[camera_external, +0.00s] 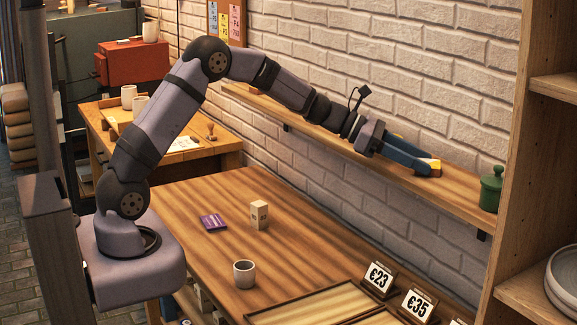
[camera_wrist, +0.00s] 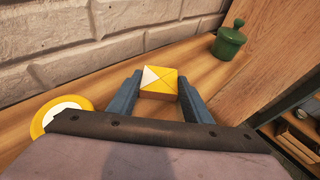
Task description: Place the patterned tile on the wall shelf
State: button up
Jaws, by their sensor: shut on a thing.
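The patterned tile (camera_wrist: 160,79), yellow with a white triangle and thin dividing lines, sits between the blue fingers of my gripper (camera_wrist: 158,94) in the wrist view. The gripper is shut on it. In the external view the tile (camera_external: 435,165) shows as a small yellow patch at the fingertips of my gripper (camera_external: 430,169), over the right part of the wall shelf (camera_external: 460,189). The wooden shelf (camera_wrist: 203,72) lies under the tile in the wrist view. I cannot tell whether the tile touches the shelf or is just above it.
A green lidded jar (camera_external: 491,189) stands at the shelf's right end, beside a wooden cabinet side (camera_external: 530,130). A yellow-rimmed round piece (camera_wrist: 40,122) lies left of my gripper. Below are a grey cup (camera_external: 244,274), a pale block (camera_external: 259,215) and a purple packet (camera_external: 213,222).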

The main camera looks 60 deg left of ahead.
jog(key=o, duration=1.1)
jog(key=shift+r+p, duration=0.2)
jog(key=shift+p, duration=0.1)
jog(key=b+v, duration=0.3)
jog(key=v, duration=0.9)
jog(key=shift+b, duration=0.3)
